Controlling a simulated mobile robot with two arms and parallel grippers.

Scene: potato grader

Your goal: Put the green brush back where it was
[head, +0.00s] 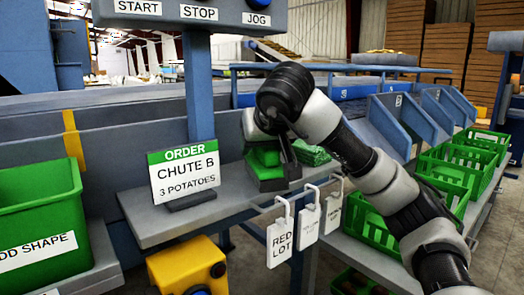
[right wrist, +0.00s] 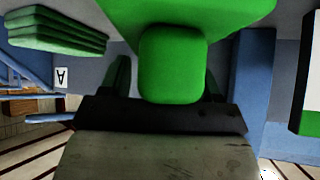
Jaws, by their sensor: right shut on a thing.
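The green brush (head: 264,158) is at my right gripper (head: 284,157), over the grey shelf (head: 225,207) just right of the order sign. In the right wrist view the brush's green handle (right wrist: 170,62) stands between the fingers of the right gripper (right wrist: 168,85), which is shut on it. A wider green part of the brush spreads beyond the handle. A dark lower part of the brush shows close to the shelf top; I cannot tell whether it touches. My arm hides some of the brush. My left gripper is not in view.
The order sign (head: 184,172) stands left of the brush. A green layered stack (head: 312,153) lies close on its right and also shows in the right wrist view (right wrist: 58,32). Hanging tags (head: 280,242) line the shelf front. Green crates (head: 455,165) stand right.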

